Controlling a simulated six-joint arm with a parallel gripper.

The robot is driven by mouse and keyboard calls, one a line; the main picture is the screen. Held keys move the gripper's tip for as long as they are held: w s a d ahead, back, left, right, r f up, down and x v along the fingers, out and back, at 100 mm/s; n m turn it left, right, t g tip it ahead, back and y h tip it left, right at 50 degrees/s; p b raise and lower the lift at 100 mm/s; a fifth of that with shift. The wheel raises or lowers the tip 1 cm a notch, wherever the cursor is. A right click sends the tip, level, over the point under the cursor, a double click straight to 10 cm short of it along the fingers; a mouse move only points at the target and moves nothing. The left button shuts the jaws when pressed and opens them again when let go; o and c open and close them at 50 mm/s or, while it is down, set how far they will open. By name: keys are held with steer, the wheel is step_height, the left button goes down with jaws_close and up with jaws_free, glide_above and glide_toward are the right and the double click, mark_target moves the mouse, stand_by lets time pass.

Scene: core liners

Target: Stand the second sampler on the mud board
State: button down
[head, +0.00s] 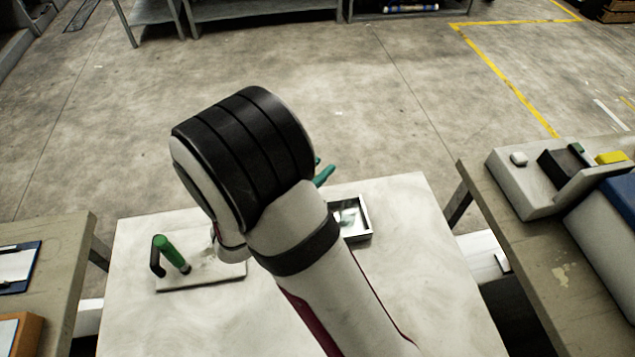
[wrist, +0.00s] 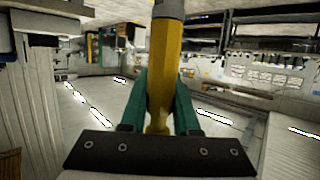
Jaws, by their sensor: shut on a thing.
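My gripper (wrist: 160,115) is shut on a yellow sampler (wrist: 164,65) with a grey end. In the wrist view the sampler lies lengthwise between the teal fingers and points away from the palm. In the head view one teal fingertip shows beyond my arm, above the table's far side; the held sampler is hidden there.
A metal tray (head: 369,234) with something pale inside sits at the far right of the white table (head: 405,285). Side benches flank it, the left with a blue-edged board (head: 33,275), the right with a grey stand (head: 515,180). The table's front right is clear.

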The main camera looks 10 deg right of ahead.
steer(key=w+a+r+n+t+y, duration=0.4)
steer(key=w+a+r+n+y, duration=0.2)
steer(key=w+a+n+y, duration=0.45)
steer(key=s+a+f+n+g+y, duration=0.35)
steer(key=s+a+n+y, duration=0.4)
steer(key=y, duration=0.25)
steer(key=s+a+f, duration=0.1)
steer(key=a+f, duration=0.9)
steer(key=a, duration=0.2)
steer(key=shift+s+f, duration=0.2)
steer(key=shift+s, duration=0.1)
steer(key=shift+g, duration=0.25)
